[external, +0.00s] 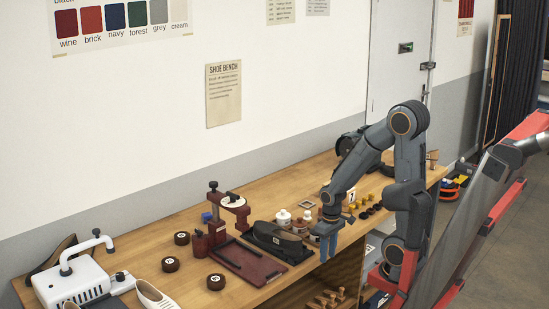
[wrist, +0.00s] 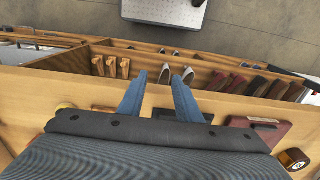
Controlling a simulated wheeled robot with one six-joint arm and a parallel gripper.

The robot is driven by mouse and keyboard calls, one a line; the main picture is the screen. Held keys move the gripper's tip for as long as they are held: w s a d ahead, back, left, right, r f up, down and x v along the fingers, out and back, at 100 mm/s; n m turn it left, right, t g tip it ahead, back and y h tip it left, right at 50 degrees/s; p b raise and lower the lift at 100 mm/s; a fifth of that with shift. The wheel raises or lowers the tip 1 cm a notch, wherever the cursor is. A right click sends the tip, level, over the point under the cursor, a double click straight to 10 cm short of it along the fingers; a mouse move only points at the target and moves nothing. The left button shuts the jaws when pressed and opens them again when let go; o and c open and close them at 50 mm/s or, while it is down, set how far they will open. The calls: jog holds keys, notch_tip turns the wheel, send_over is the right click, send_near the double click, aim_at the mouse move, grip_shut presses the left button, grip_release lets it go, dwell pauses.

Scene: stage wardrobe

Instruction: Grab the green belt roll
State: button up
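I cannot make out a green belt roll in either view. Three dark brown rolls with pale labels lie on the left part of the bench: one at the back (external: 182,238), one at the left (external: 170,264) and one nearer the front (external: 216,281). A brown roll (wrist: 293,159) also shows at the lower right in the wrist view. My gripper (external: 328,248) points down near the bench's front edge, to the right of the rolls and apart from them. In the wrist view its two blue fingers (wrist: 159,80) are spread with nothing between them.
A dark red press (external: 240,262) and a black stand with a shoe (external: 277,240) sit between the rolls and my gripper. A white machine (external: 75,283) is at the far left. Open compartments under the bench (wrist: 210,78) hold shoes and wooden pieces.

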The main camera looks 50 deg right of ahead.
jog(key=o, duration=0.8)
jog(key=shift+o, duration=0.2)
notch_tip(320, 180, up, 12)
jog(key=w+d+r+m+t+y+b, duration=0.1)
jog(key=w+m, duration=0.6)
jog(key=w, duration=0.7)
jog(key=w+d+r+m+t+y+b, duration=0.15)
jog(key=w+m, duration=0.55)
jog(key=w, duration=0.7)
jog(key=w+d+f+m+t+b, duration=0.1)
jog(key=w+d+f+m, duration=0.15)
jog(key=w+m, duration=0.75)
jog(key=w+d+f+m+t+b, duration=0.15)
jog(key=w+d+m, duration=0.3)
jog(key=w, duration=0.95)
jog(key=shift+m+y, duration=0.35)
jog(key=shift+y, duration=0.1)
jog(key=shift+s+f+p+x, duration=0.15)
jog(key=shift+s+x, duration=0.15)
jog(key=shift+x, duration=1.55)
jog(key=shift+s+f+p+x, duration=0.2)
jog(key=shift+s+x, duration=0.1)
jog(key=shift+x, duration=1.6)
jog(key=shift+s+f+p+x, duration=0.15)
jog(key=shift+s+x, duration=0.1)
jog(key=shift+x, duration=1.6)
